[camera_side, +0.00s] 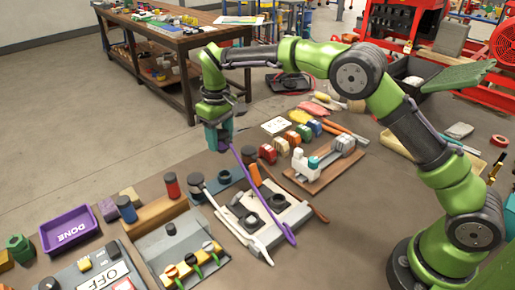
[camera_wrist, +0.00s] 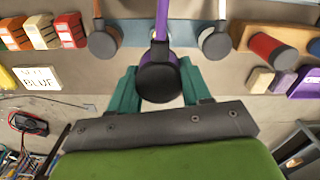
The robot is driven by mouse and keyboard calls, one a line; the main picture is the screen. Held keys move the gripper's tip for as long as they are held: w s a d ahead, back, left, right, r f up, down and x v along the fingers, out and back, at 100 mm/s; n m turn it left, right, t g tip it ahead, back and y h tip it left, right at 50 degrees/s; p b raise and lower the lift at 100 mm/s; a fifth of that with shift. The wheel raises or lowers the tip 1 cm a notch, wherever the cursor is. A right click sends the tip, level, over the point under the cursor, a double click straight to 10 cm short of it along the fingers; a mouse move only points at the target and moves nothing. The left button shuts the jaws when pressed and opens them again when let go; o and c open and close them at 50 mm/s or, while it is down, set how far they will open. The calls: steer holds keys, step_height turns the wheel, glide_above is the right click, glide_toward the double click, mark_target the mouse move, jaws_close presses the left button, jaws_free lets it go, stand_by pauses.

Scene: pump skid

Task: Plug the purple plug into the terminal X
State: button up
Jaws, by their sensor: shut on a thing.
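My gripper (camera_side: 218,140) is shut on the purple plug, above the bench. In the wrist view the plug (camera_wrist: 158,82) shows its dark round end between the teal fingers of my gripper (camera_wrist: 160,88). Its purple lead (camera_side: 268,200) slopes down to the front of a white base (camera_side: 262,238) with two dark round sockets. A blue plate (camera_side: 232,190) with a dark socket lies behind that base. A white-lead plug (camera_side: 197,181) and an orange-lead plug (camera_side: 249,156) stand on either side of the plate. I cannot read a terminal mark X.
A wooden rack (camera_side: 155,213) with red and blue cylinders stands left. A purple DONE tray (camera_side: 70,229) and a grey switch box (camera_side: 180,245) are at the front left. Coloured blocks (camera_side: 282,146) and a wooden board (camera_side: 318,180) with fittings lie right. A card (camera_wrist: 38,79) reads NEXT BLUE.

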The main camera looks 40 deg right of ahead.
mark_target(226, 135)
steer(key=shift+r, duration=0.2)
steer(key=shift+r, duration=0.35)
steer(key=s+r, duration=0.2)
steer(key=shift+s+d+r, duration=0.1)
steer(key=shift+d+r, duration=0.1)
steer(key=shift+r, duration=0.2)
steer(key=s+d+f, duration=0.2)
steer(key=s, duration=0.6)
steer(key=s+d+f, duration=0.2)
steer(key=s, duration=0.5)
steer(key=shift+w+f, duration=0.1)
steer(key=shift+f, duration=2.65)
steer(key=shift+f, duration=1.75)
steer(key=o, duration=1.2)
